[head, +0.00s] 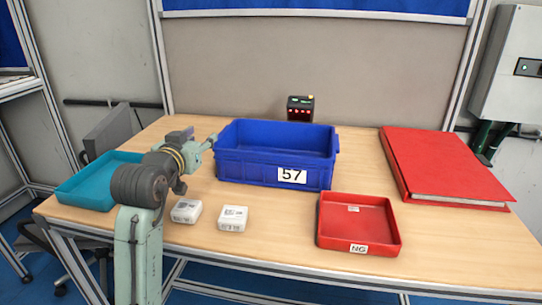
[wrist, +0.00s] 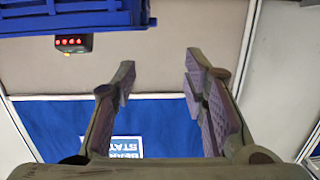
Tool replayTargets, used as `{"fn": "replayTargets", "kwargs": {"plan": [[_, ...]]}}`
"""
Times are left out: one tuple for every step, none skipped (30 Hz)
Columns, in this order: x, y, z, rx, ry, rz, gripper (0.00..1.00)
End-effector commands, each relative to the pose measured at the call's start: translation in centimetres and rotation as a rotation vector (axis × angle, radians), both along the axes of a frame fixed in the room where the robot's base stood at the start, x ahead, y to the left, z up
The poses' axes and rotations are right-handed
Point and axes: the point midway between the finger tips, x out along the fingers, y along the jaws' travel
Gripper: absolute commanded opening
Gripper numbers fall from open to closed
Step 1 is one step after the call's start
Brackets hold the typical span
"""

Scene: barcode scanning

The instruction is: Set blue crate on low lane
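The blue crate (head: 262,168), labelled 57, stands upright on the table, right of my gripper (head: 208,142) in the head view. It looks empty, though its near wall hides part of the floor. My gripper is close to the crate's left rim; the head view does not settle the gap. In the wrist view my gripper (wrist: 160,78) is open with nothing between its fingers, and the blue crate (wrist: 75,18) shows at the top left, outside them. I cannot identify a low lane in either view.
On the table (head: 280,230) are a teal tray (head: 98,182), two white boxes (head: 186,211) (head: 233,218), a red NG tray (head: 358,224) and a big red binder (head: 440,165). A black device (head: 300,108) with red lights stands behind the crate.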

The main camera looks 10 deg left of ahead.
Motion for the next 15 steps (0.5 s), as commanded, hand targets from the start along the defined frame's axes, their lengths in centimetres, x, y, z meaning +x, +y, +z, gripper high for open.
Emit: {"fn": "replayTargets", "kwargs": {"plan": [[0.3,-0.4,-1.0,-0.005,0.042,-0.019,0.4],[0.6,-0.6,-1.5,-0.008,0.058,-0.028,0.4],[1.0,-0.7,-1.8,-0.01,0.071,-0.034,0.4],[1.4,-0.8,-2.0,-0.011,0.076,-0.037,0.4],[1.9,-0.9,-2.1,-0.011,0.078,-0.038,0.4],[2.5,-0.9,-2.2,-0.011,0.078,-0.039,0.4],[3.0,-1.0,-2.3,-0.011,0.077,-0.038,0.4],[3.5,-1.0,-2.4,-0.01,0.077,-0.038,0.4],[4.1,-1.0,-2.5,-0.01,0.075,-0.037,0.4],[4.5,-1.0,-2.5,-0.01,0.075,-0.036,0.4],[4.9,-1.0,-2.6,-0.01,0.074,-0.036,0.4],[5.3,-1.0,-2.7,-0.01,0.073,-0.036,0.4],[5.5,-1.0,-2.8,-0.01,0.073,-0.036,0.4],[5.7,-1.0,-2.8,-0.009,0.072,-0.037,0.4],[5.9,-1.1,-2.9,-0.009,0.071,-0.037,0.4]]}}
